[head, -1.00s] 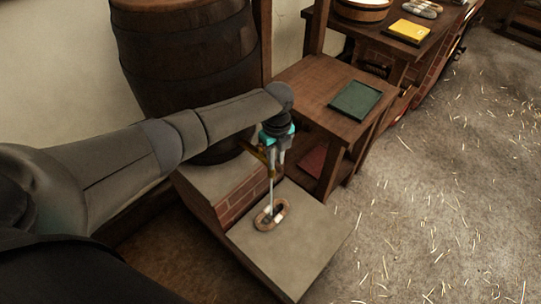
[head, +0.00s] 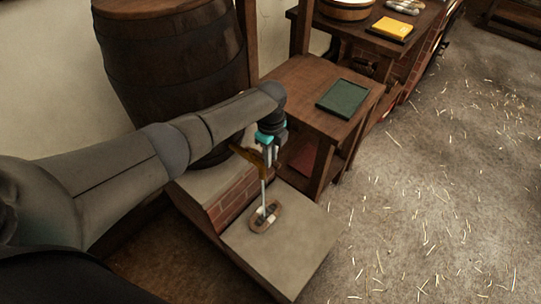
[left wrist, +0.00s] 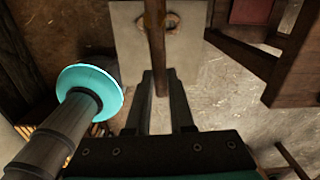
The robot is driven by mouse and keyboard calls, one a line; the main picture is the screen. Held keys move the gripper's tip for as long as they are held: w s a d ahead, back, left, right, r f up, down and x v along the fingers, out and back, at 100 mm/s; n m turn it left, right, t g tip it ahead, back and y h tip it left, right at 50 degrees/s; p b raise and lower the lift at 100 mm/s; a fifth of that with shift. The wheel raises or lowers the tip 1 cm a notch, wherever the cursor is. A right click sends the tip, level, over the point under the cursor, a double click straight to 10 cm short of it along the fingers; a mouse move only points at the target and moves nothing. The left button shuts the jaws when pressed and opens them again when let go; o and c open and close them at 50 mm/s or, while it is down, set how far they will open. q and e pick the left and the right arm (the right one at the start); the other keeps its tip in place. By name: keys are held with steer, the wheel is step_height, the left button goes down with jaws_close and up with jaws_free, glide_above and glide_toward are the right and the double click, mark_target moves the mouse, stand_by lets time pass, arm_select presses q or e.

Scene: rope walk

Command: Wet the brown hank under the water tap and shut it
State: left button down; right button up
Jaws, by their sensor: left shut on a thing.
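The brown hank (head: 275,212) lies as a small oval ring on the grey stone slab (head: 295,245) under the tap. It also shows at the top of the left wrist view (left wrist: 177,20), partly covered by the tap's handle. The brass-coloured water tap (head: 243,152) sticks out in front of the barrel. A thin pale stream of water (head: 263,190) falls from it onto the hank. My left gripper (head: 268,155) is at the tap above the hank, and its fingers (left wrist: 160,85) are shut on the brown tap handle (left wrist: 157,45). My right gripper is out of view.
The large wooden barrel (head: 170,70) stands behind my left arm. A low brick step (head: 232,200) borders the slab. To the right, a wooden table (head: 300,85) holds a green tray (head: 342,98). The straw-strewn floor on the right is open.

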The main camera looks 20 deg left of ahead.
arm_select(q)
steer(key=c, duration=0.8)
jaws_free()
steer(key=shift+f, duration=0.1)
steer(key=shift+r+p, duration=2.25)
steer(key=shift+r, duration=5.45)
